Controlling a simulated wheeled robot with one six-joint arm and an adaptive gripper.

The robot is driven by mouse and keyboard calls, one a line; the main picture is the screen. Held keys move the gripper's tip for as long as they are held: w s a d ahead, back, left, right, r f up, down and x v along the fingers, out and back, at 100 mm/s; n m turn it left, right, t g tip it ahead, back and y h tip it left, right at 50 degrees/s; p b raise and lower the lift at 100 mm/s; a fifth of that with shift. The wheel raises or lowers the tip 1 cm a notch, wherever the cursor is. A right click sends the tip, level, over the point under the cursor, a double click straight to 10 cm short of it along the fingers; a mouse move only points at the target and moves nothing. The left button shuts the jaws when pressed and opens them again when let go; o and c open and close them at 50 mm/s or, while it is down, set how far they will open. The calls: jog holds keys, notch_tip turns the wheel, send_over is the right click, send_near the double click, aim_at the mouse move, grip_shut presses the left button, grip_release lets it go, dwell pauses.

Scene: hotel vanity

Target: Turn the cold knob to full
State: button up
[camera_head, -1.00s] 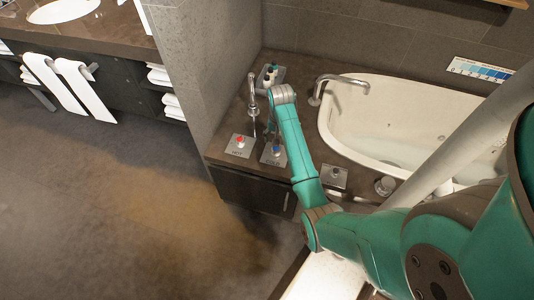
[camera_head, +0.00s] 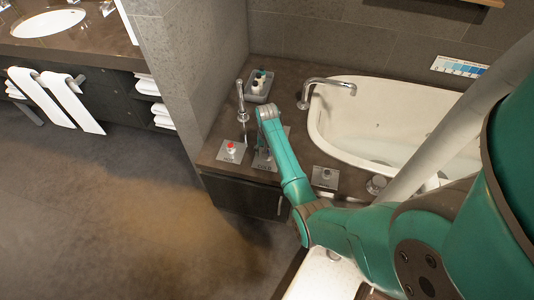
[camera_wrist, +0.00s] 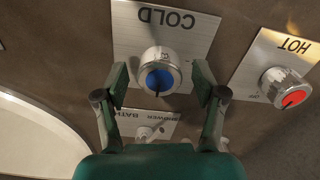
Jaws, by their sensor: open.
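The cold knob (camera_wrist: 159,72) is a silver dial with a blue cap and a dark pointer line, on a plate marked COLD (camera_wrist: 190,45). In the wrist view my gripper (camera_wrist: 160,78) is open, with one finger on each side of the knob. I cannot tell whether either finger touches it. The pointer line points toward the bottom of the wrist view. In the head view my arm hides the knob, and part of its plate (camera_head: 262,160) shows beside the arm.
The hot knob (camera_wrist: 285,88), with a red cap, is close by on its own plate. A BATH/SHOWER plate (camera_wrist: 145,125) lies behind the fingers.

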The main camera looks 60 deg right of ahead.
jog(key=shift+f, duration=0.3)
jog(key=c, duration=1.1)
jog(key=shift+c, duration=0.2)
